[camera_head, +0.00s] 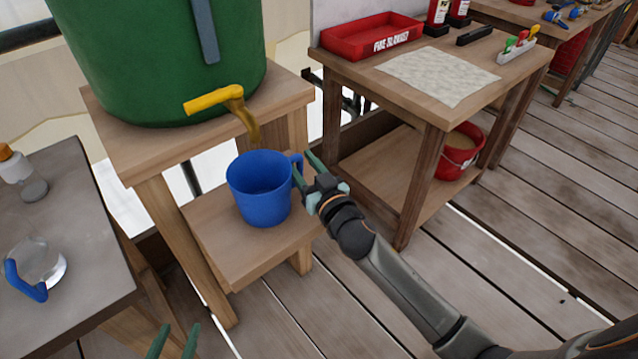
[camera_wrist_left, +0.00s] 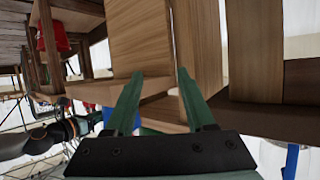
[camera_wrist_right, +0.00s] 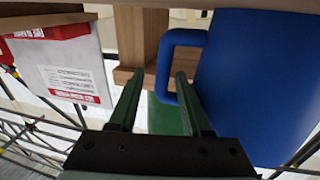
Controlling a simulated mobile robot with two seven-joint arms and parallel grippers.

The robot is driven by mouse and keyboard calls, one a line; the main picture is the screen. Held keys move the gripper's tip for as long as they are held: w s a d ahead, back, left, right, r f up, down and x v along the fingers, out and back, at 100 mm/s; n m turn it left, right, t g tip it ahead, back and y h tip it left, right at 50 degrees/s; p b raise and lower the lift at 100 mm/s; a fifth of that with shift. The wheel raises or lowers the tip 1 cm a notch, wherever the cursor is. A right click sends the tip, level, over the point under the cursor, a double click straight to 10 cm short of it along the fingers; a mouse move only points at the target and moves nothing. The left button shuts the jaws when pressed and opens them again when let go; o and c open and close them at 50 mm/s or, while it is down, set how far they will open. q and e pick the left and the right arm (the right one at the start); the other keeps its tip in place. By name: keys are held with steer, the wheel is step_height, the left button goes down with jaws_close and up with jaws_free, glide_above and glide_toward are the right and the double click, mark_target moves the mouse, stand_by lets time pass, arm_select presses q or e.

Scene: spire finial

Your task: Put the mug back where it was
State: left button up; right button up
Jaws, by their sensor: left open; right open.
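The blue mug (camera_head: 260,188) stands upright on the low wooden shelf (camera_head: 225,245) below the yellow tap (camera_head: 225,100) of the green barrel (camera_head: 150,50). Its handle points right toward my right gripper (camera_head: 304,163). My right gripper is open, with its fingertips at the handle. In the right wrist view the mug (camera_wrist_right: 262,85) fills the right side, and the handle lies across the gap between the open fingers (camera_wrist_right: 158,82); I cannot tell whether they touch it. My left gripper (camera_head: 173,340) is open and empty at the bottom edge, away from the mug; it also shows in the left wrist view (camera_wrist_left: 159,76).
A table (camera_head: 70,220) at left carries a clear jug (camera_head: 40,262) with a blue handle and a bottle (camera_head: 20,172). A wooden bench (camera_head: 345,75) at right holds a red fire-blanket tray (camera_head: 370,38) and a cloth (camera_head: 437,75); a red bucket (camera_head: 458,160) sits below. Plank floor is clear.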

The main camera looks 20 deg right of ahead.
steer(key=s, duration=0.5)
steer(key=shift+d, duration=0.4)
steer(key=s, duration=0.6)
arm_select(q)
steer(key=s+f+g, duration=0.1)
steer(key=f, duration=0.1)
steer(key=s+f+g, duration=0.1)
steer(key=s+f, duration=0.1)
steer(key=shift+f+p, duration=0.3)
steer(key=shift+p, duration=0.05)
arm_select(e)
steer(key=s+a+f+n+g, duration=0.2)
steer(key=s+f+g, duration=0.5)
steer(key=s+f, duration=0.7)
step_height(320, 180, down, 2)
steer(key=shift+s+f, duration=0.2)
steer(key=shift+s, duration=0.05)
